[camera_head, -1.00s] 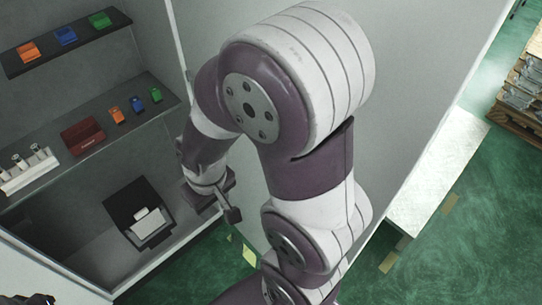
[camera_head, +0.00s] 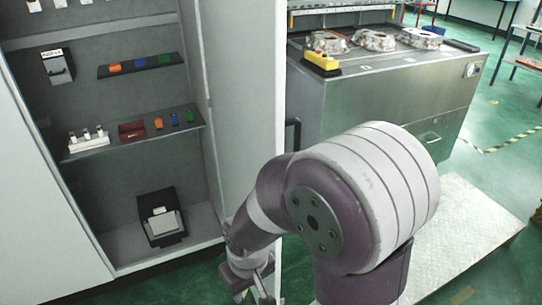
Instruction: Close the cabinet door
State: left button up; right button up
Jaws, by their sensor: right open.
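The cabinet (camera_head: 90,170) is open, with its shelves exposed. Its door (camera_head: 240,90) stands swung outward on the right side of the opening, showing its inner face. A dark handle (camera_head: 293,134) shows at the door's free edge. My right arm comes in from the lower right and passes in front of the door's lower part. My right gripper (camera_head: 262,281) is open and empty, low by the door's bottom; whether it touches the door I cannot tell. My arm hides part of the door's lower edge. My left gripper is out of view.
A metal workbench (camera_head: 395,95) with aluminium castings (camera_head: 375,40) stands right of the door. Green floor (camera_head: 500,105) is open at the right.

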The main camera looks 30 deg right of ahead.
aim_at(245, 42)
jog(key=l+u, duration=0.2)
jog(key=l, duration=2.15)
